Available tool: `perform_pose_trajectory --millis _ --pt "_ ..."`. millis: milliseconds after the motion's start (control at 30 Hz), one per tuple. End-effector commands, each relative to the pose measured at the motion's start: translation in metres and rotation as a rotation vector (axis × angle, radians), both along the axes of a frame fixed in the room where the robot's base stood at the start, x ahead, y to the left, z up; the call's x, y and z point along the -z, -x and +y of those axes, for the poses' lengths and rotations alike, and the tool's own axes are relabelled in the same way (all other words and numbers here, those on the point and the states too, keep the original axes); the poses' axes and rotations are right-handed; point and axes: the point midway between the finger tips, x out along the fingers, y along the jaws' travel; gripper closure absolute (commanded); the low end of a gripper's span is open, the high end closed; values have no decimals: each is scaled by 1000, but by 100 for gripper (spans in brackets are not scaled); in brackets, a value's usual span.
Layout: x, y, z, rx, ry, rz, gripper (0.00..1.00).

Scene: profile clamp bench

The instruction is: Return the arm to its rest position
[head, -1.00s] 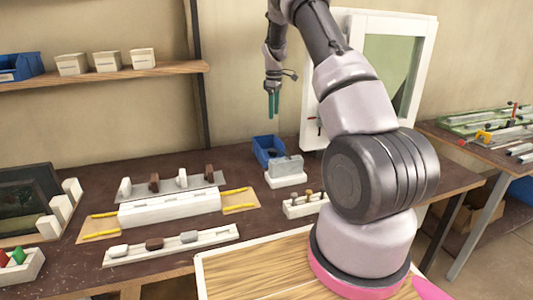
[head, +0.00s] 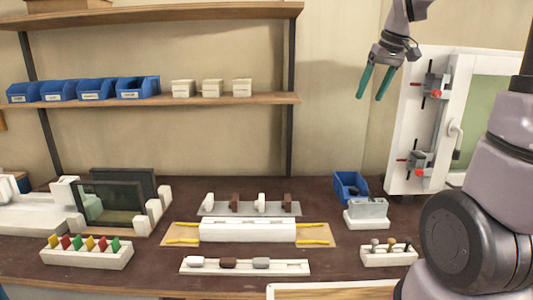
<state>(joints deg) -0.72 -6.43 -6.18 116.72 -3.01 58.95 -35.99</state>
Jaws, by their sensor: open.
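My gripper (head: 374,84) hangs in the air at the upper right of the head view, above the back of the bench. Its two green fingers point down and stand apart, with nothing between them. My arm comes in from the right edge, and part of it is out of the picture. The gripper is well clear of the bench (head: 330,225) and of the things on it.
A white frame with clamps (head: 403,120) stands just right of my gripper. Below are a blue bin (head: 350,187), a grey block on a white base (head: 367,210) and a white profile (head: 247,231). Shelves (head: 165,99) hold blue bins at the left.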

Motion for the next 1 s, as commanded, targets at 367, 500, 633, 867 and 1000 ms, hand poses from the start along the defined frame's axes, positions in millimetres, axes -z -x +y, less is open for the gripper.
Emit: perform_pose_trajectory --millis 367,500,633,867,1000 --pt "-19 148 34 323 -184 -126 36" --pt "-11 180 40 403 -233 -153 36" --pt "-6 193 42 443 -257 -165 36" --pt "-4 196 43 454 -264 -165 36" --pt "-5 196 43 453 -264 -166 36"
